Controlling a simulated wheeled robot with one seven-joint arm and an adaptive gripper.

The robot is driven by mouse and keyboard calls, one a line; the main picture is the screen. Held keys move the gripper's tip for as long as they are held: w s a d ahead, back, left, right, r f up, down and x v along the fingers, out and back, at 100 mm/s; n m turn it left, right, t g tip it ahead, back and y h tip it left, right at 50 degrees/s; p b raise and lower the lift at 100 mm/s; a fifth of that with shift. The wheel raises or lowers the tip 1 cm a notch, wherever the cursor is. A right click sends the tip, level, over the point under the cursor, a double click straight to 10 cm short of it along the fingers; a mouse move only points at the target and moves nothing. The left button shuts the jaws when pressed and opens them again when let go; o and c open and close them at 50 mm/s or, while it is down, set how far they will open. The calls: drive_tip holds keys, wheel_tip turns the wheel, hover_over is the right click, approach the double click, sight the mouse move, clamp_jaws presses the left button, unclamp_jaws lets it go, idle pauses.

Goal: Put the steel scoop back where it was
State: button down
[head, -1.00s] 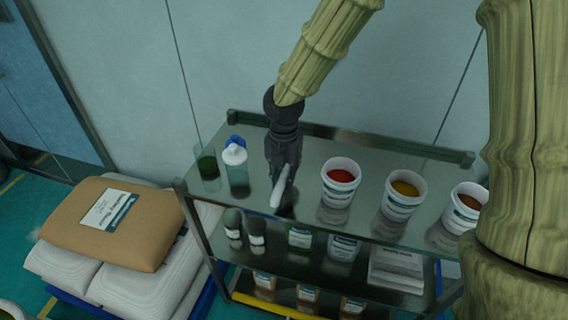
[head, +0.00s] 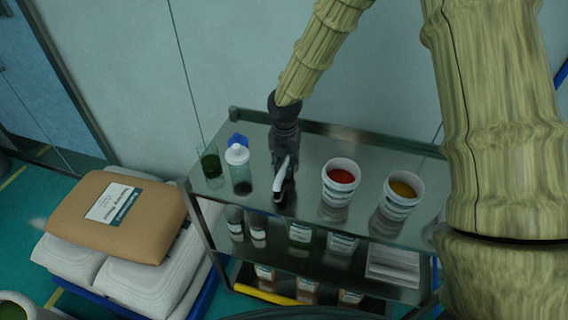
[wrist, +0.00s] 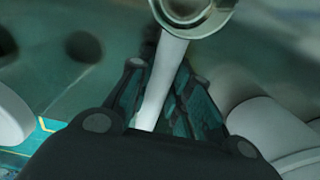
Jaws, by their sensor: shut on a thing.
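The steel scoop (head: 281,174) is a pale, slim piece held upright to slightly tilted over the cart's top shelf, between a white bottle and a bucket of red powder. My gripper (head: 285,188) is shut on it. In the wrist view the scoop's pale handle (wrist: 165,80) runs between the two fingers of my gripper (wrist: 168,72), with a round metal end at the top edge. Whether the scoop touches the shelf I cannot tell.
On the cart's top shelf (head: 313,160) stand a green-filled glass (head: 211,163), a blue-capped bottle (head: 238,165), a red-powder bucket (head: 339,186) and an orange-powder bucket (head: 399,197). Lower shelves hold jars. Stacked sacks (head: 118,215) stand at left.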

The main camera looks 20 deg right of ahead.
sight(284, 164)
drive_tip(key=shift+w+f, duration=0.1)
drive_tip(key=shift+f, duration=0.15)
drive_tip(key=c, duration=1.3)
unclamp_jaws()
wheel_tip(284, 164, up, 12)
drive_tip(key=b, duration=0.2)
drive_tip(key=shift+r+b, duration=0.15)
drive_tip(key=shift+b, duration=0.25)
